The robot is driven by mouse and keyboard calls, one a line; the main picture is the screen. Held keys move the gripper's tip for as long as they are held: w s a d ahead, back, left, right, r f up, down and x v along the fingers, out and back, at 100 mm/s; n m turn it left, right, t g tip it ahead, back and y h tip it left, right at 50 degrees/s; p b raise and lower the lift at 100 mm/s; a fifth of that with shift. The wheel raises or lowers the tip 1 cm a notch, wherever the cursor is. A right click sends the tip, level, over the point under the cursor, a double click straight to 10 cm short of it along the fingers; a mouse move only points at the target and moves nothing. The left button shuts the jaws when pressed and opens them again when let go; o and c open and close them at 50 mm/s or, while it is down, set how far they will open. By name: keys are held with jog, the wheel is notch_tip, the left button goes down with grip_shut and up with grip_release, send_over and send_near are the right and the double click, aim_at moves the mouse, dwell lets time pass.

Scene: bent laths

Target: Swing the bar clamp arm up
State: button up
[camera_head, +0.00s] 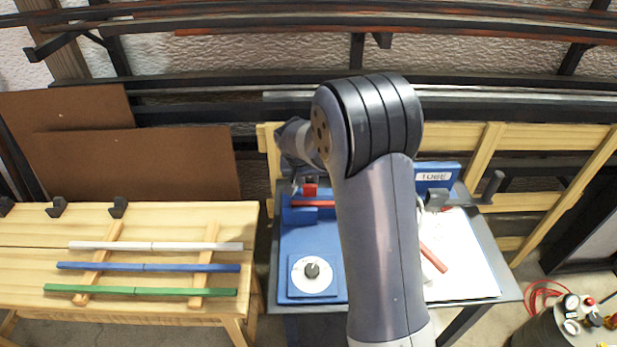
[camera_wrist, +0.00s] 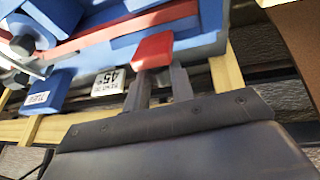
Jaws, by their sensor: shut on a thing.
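My gripper (camera_wrist: 156,78) is shut on a red block-shaped grip (camera_wrist: 152,50), which I take for the end of the bar clamp arm. In the head view this red grip (camera_head: 310,190) shows at the left end of the blue bending fixture (camera_head: 284,240), with my gripper (camera_head: 297,184) beside it. A red lath (camera_head: 316,203) lies in the fixture. Its right part (camera_head: 434,258) slants down over a white sheet. My arm hides the middle of the fixture and lath. The rest of the clamp arm cannot be made out clearly.
A dial (camera_head: 312,270) sits at the fixture's front left. A blue "TUBE" sign (camera_head: 434,177) stands behind, and a "45°" label (camera_wrist: 109,81) shows near my fingers. White, blue and green laths (camera_head: 148,267) lie on the wooden bench (camera_head: 215,212) at left.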

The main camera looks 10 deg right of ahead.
jog(key=shift+w+r+g+p, duration=0.2)
jog(key=shift+r+g+p, duration=0.1)
jog(key=shift+p, duration=0.8)
grip_shut()
jog(key=g+p, duration=0.1)
jog(key=p, duration=0.2)
jog(key=shift+w+d+f+g, duration=0.1)
jog(key=shift+w+d+g, duration=0.05)
jog(key=shift+w+g, duration=0.25)
jog(key=shift+w+d+f+g+y+p, duration=0.1)
jog(key=shift+w+f+g+y+p, duration=0.25)
jog(key=shift+g+p, duration=0.45)
jog(key=shift+w+f+g+y+p, duration=0.2)
jog(key=shift+w+g+p, duration=0.3)
jog(key=shift+p, duration=0.5)
jog(key=shift+s, duration=0.1)
jog(key=o, duration=0.9)
grip_release()
jog(key=r, duration=0.3)
jog(key=w+a+r+b, duration=0.1)
jog(key=r, duration=0.6)
jog(key=shift+w+a+r, duration=0.15)
jog(key=shift+a+r, duration=0.1)
jog(key=shift+r, duration=0.05)
